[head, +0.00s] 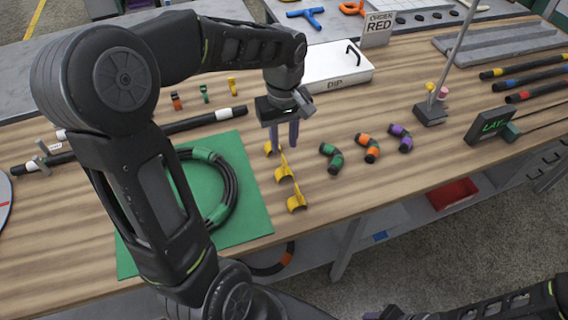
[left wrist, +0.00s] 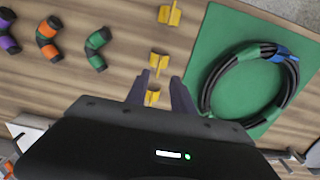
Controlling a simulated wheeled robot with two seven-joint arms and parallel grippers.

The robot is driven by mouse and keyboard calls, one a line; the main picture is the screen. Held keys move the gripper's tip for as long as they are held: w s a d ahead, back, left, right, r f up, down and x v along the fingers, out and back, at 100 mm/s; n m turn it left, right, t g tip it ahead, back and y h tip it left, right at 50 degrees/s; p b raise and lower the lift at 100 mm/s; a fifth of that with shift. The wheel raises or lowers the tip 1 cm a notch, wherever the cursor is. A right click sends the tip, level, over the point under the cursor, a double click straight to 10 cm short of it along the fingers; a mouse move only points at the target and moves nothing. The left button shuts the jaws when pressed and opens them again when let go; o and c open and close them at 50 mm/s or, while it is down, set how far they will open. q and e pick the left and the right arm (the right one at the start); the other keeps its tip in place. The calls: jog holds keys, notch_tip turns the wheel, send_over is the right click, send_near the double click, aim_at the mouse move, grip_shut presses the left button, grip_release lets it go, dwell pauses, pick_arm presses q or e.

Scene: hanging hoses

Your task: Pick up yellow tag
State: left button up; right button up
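Three yellow tag-like pieces lie in a row on the wooden table: the far one (head: 269,149), the middle one (head: 284,171) and the near one (head: 297,198). My left gripper (head: 284,137) points down over the far one, fingers apart. In the left wrist view, that yellow piece (left wrist: 152,98) shows between the open fingertips (left wrist: 160,88), partly hidden by the gripper body; contact cannot be told. Another small yellow tag (head: 232,86) stands farther back beside a green one (head: 204,93) and a red-orange one (head: 176,101). My right gripper is barely visible at the bottom edge.
A green mat (head: 248,213) with a coiled black hose (head: 232,194) lies left of the yellow row. Several short banded hose pieces, including an orange one (head: 368,148), lie right. A white DIP box (head: 337,70) stands behind. A small stand (head: 430,113) is farther right.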

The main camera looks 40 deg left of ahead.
aim_at(284, 160)
pick_arm(q)
jog(key=shift+f, duration=1.4)
jog(key=shift+w+f+p, duration=0.15)
jog(key=shift+f+p, duration=0.55)
jog(key=shift+f, duration=1.9)
jog(key=shift+c, duration=0.2)
grip_shut()
